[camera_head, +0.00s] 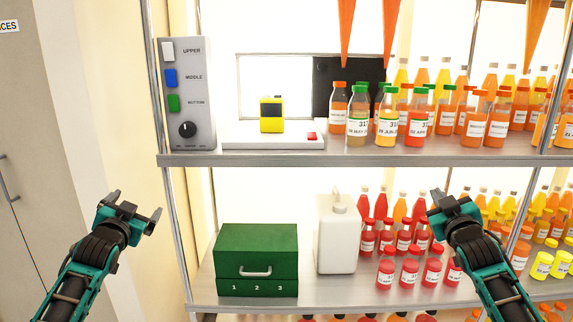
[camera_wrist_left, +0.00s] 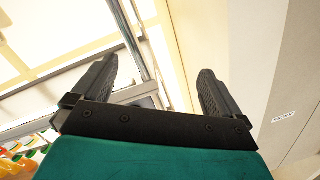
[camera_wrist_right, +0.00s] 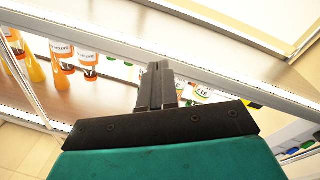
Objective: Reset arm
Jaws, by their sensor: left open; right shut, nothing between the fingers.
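My left gripper (camera_head: 136,208) is at the left in the head view, in front of the wall beside the shelf. It is open and empty; its two fingers stand wide apart in the left wrist view (camera_wrist_left: 157,88). My right gripper (camera_head: 449,203) is at the right in the head view, in front of the lower shelf of bottles. Its fingers are closed together with nothing between them in the right wrist view (camera_wrist_right: 157,86). Both arms are raised and apart from each other, and neither gripper holds anything.
The upper shelf (camera_head: 400,157) holds a grey control panel (camera_head: 187,95), a yellow device (camera_head: 271,114) on a white base (camera_head: 262,142), and several juice bottles (camera_head: 386,122). The lower shelf (camera_head: 325,290) holds a green box (camera_head: 257,245), a white jug (camera_head: 337,235) and red bottles (camera_head: 410,267).

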